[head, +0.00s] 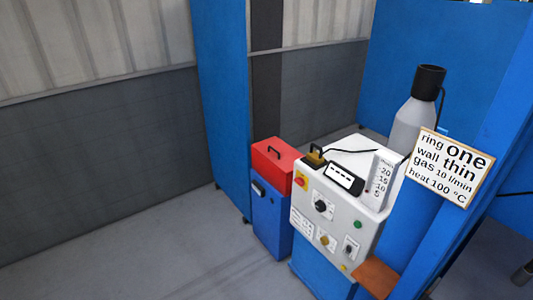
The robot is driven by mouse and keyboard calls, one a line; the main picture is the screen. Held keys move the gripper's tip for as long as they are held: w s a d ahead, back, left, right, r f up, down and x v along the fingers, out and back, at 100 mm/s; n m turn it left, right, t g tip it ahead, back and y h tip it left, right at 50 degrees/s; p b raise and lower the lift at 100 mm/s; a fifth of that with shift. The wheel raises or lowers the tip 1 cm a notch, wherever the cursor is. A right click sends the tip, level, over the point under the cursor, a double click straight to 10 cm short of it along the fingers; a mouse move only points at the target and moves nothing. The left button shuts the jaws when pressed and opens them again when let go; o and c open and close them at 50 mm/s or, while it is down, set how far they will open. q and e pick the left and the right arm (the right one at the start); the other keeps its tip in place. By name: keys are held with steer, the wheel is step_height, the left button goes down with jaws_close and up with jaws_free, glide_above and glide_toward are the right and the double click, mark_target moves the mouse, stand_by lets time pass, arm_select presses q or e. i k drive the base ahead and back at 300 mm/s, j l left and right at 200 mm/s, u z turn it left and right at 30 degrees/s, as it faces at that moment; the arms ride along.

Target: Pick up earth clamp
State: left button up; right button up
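A small brass-coloured and black piece (316,158) sits on the top left of a white control box, with a dark cable running right from it. It may be the earth clamp, but it is too small to tell for sure. Neither of my grippers shows in the head view.
The white control box (325,222) has knobs, a black display and a flow scale (382,174). A red case (271,165) on a blue cabinet (270,217) stands to its left. A grey bottle (414,120) and a sign (449,167) are right. Floor at left is clear.

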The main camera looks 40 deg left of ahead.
mark_target(318, 159)
steer(key=u, duration=0.9)
steer(key=z, duration=0.35)
steer(key=i+j+z, duration=0.15)
steer(key=z, duration=0.3)
steer(key=j+z, duration=0.4)
steer(key=i+j+z, duration=0.15)
steer(key=z, duration=0.3)
steer(key=j+z, duration=0.6)
steer(key=z, duration=0.25)
